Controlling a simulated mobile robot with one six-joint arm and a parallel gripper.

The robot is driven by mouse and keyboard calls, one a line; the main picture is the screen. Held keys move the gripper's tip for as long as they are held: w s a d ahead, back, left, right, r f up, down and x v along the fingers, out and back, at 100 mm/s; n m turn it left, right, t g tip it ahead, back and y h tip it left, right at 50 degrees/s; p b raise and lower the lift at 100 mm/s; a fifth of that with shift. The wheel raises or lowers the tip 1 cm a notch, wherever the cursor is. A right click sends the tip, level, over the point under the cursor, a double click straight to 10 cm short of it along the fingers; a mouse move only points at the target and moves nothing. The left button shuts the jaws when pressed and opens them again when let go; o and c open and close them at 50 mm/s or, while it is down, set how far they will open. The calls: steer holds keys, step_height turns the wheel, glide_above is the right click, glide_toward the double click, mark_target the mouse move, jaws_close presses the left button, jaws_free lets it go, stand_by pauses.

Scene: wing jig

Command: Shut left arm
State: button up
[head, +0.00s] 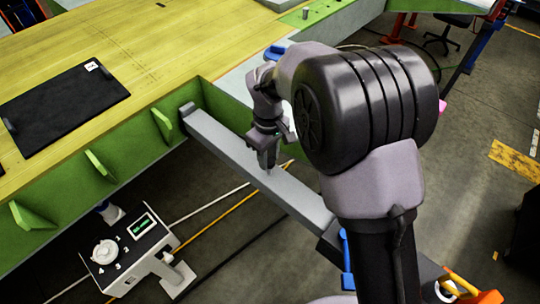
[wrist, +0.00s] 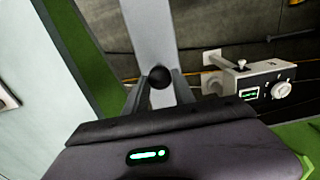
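The left arm is a long grey bar (head: 255,170) that sticks out from the green frame and runs down to the right over the floor. In the wrist view the bar (wrist: 148,30) runs up from my gripper, with a round black knob (wrist: 159,77) on it. My gripper (head: 267,163) points down at the bar, near its middle. In the wrist view the fingers of my gripper (wrist: 160,80) stand apart, one on each side of the knob, with small gaps visible. Whether they touch the knob lower down is hidden.
A grey control box (head: 130,250) with a dial and green display stands below left, and also shows in the wrist view (wrist: 262,82). Cables (head: 215,215) lie on the floor. A yellow-topped bench (head: 110,50) with a black mat (head: 65,110) is at left. Open floor lies right.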

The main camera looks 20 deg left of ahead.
steer(key=o, duration=0.4)
steer(key=shift+w+a, duration=0.1)
steer(key=shift+a, duration=0.2)
steer(key=shift+o, duration=0.2)
steer(key=shift+d, duration=0.1)
steer(key=shift+r, duration=0.1)
step_height(320, 180, up, 17)
steer(key=p, duration=0.5)
steer(key=shift+r, duration=0.15)
steer(key=s+d+m+t+y+b, duration=0.1)
steer(key=s+d+m+b, duration=0.25)
steer(key=d, duration=0.35)
steer(key=s+d+r+m+t+b, duration=0.1)
steer(key=s+d+m+b, duration=0.25)
steer(key=d, duration=0.35)
steer(key=s+d+m+t+y+b, duration=0.1)
steer(key=s+d+m+t+b, duration=0.2)
steer(key=d, duration=0.5)
steer(key=s+d+f+m+b, duration=0.3)
steer(key=s+d+f+m, duration=0.2)
steer(key=s+f+m, duration=0.1)
steer(key=shift+s+m+t, duration=0.4)
steer(key=shift+s+m, duration=0.5)
steer(key=shift+s, duration=0.35)
